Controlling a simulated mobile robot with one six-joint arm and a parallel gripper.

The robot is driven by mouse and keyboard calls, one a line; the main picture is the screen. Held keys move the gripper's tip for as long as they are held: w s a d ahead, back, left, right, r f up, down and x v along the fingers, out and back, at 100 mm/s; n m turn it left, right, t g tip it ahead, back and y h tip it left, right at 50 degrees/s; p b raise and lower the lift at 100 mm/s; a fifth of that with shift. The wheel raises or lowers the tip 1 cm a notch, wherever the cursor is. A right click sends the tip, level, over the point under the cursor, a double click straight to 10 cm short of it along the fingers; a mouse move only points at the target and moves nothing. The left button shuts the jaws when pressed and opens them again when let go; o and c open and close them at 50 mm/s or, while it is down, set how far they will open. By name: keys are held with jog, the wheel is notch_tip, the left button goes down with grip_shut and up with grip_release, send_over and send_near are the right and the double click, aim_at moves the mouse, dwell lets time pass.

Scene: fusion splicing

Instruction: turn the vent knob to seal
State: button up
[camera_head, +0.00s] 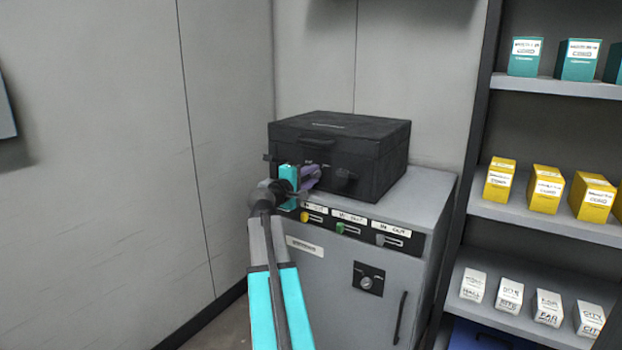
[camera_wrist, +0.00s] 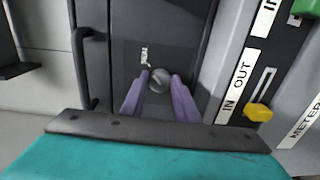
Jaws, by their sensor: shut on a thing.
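The vent knob (camera_wrist: 159,79) is a small round grey knob on the dark front face of the black case (camera_head: 340,150). A small white label (camera_wrist: 144,56) that seems to read SEAL is beside it. My gripper (camera_wrist: 160,82) has its two purple fingers shut on the knob, one on each side. In the head view my gripper (camera_head: 312,178) is at the left part of the case front, and it hides the knob there. The knob's exact pointing direction cannot be made out.
The case stands on a grey cabinet (camera_head: 350,262) with labelled slots and a yellow slider (camera_wrist: 258,112) just below. A dark handle (camera_wrist: 86,68) sticks out of the case. Shelves with boxes (camera_head: 545,188) stand to the right; a bare wall is left.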

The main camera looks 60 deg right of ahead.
jog(key=shift+d+r, duration=0.1)
jog(key=shift+r, duration=0.05)
jog(key=o, duration=1.1)
jog(key=shift+c, duration=0.2)
jog(key=shift+a, duration=0.2)
jog(key=a+p, duration=0.2)
jog(key=a, duration=1.1)
jog(key=shift+a+r, duration=0.15)
jog(key=shift+a, duration=0.05)
